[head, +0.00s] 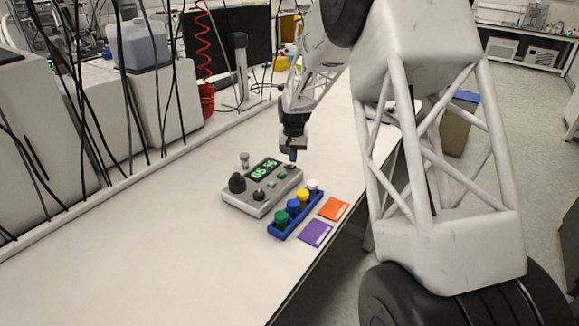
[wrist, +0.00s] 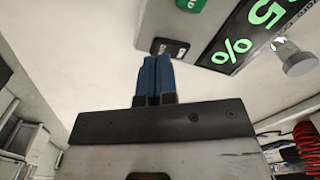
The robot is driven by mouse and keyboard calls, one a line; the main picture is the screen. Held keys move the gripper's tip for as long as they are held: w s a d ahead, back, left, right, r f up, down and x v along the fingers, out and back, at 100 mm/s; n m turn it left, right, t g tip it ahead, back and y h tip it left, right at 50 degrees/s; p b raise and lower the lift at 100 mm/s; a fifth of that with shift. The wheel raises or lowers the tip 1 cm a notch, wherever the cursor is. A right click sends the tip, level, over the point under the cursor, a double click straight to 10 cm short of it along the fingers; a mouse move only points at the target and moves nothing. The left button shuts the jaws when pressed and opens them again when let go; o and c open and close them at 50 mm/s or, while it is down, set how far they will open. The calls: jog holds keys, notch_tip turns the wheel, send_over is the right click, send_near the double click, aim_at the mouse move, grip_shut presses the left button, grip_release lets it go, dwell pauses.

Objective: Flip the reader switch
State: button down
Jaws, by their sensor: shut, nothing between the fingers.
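The reader (head: 262,188) is a grey box on the bench with a green-lit display (head: 265,169) reading about "05 %". In the wrist view the display (wrist: 250,35) shows at the upper right. A small black rocker switch (wrist: 171,47) with white marks sits beside it, partly covered by my fingers. My gripper (head: 293,159) has blue fingers and points down over the reader's far right corner. In the wrist view my gripper (wrist: 154,62) is shut and empty, its tips at the switch's near edge. I cannot tell whether they touch it.
The reader carries a large black knob (head: 237,182), a smaller one (head: 259,195) and a pale round-topped post (head: 244,160). A blue rack (head: 296,215) with coloured caps stands in front, beside orange (head: 333,209) and purple (head: 315,233) cards. The bench's left side is clear.

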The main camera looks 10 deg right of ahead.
aim_at(293, 166)
jog(key=shift+f, duration=1.25)
dwell(1.2)
jog(key=shift+r, duration=0.15)
jog(key=shift+r, duration=3.35)
jog(key=shift+s+r, duration=0.15)
jog(key=s+r+n+t, duration=0.1)
jog(key=s+r, duration=0.6)
jog(key=s, duration=0.6)
jog(key=s+r, duration=0.7)
jog(key=s, duration=0.5)
jog(key=s+n+t, duration=0.1)
jog(key=s, duration=2.6)
jog(key=shift+s+f+n+t, duration=0.3)
jog(key=shift+s+f+n, duration=0.1)
